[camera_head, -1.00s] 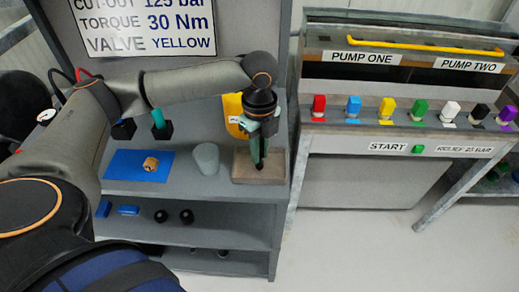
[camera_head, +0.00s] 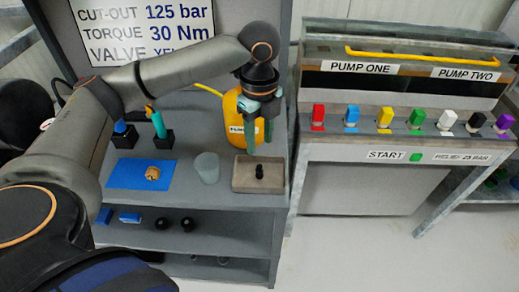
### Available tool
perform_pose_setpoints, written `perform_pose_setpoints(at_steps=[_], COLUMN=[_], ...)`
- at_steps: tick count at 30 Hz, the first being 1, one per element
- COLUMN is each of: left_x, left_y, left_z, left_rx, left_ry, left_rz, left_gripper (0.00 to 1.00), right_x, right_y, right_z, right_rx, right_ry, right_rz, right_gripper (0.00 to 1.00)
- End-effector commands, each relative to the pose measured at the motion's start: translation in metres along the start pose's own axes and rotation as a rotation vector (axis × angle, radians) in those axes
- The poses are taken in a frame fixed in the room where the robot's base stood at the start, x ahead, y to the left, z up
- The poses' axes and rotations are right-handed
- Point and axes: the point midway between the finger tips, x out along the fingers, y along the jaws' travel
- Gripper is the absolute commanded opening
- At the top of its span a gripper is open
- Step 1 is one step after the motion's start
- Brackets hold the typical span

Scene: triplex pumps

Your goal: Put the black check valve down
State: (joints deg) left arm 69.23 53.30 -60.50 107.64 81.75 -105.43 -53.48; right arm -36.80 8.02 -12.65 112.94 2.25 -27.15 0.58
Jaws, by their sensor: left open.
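The black check valve (camera_head: 260,171) stands upright in the shallow grey-brown tray (camera_head: 242,186) at the right end of the shelf top. My left gripper (camera_head: 251,143) is above the valve, pointing down, with its green fingers apart and nothing between them. The gripper and the valve are apart. My right gripper is not in view.
Left of the tray stand a translucent cup (camera_head: 207,167) and a blue mat (camera_head: 125,174) with a brass-coloured part (camera_head: 153,173). A yellow container (camera_head: 236,112) is behind my gripper. The pump bench (camera_head: 400,151) with several coloured valves stands at right.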

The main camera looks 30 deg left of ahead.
Motion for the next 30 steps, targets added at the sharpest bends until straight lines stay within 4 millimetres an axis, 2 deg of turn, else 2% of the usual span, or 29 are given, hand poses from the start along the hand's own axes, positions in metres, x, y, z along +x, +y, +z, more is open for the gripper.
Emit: perform_pose_setpoints(at_steps=[1, 3, 9, 26, 30], left_x=[-0.013, -0.024, -0.043, -0.044, -0.036], left_y=[-0.001, -0.001, 0.000, 0.000, -0.001], left_z=[0.000, 0.000, 0.000, 0.000, -0.006], left_rx=[0.000, 0.000, -0.001, -0.001, -0.002], left_ry=[0.001, 0.000, 0.001, 0.001, 0.003], left_rz=[-0.002, -0.002, 0.000, 0.001, -0.001], left_gripper=[0.48, 0.48, 0.48, 0.48, 0.48], right_x=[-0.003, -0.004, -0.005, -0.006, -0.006], right_y=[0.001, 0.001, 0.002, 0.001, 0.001], right_z=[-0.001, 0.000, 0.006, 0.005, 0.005], right_rx=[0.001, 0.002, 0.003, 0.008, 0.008], right_ry=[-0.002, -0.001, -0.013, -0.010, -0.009], right_rz=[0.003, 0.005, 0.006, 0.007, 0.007], right_gripper=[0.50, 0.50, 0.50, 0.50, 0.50])
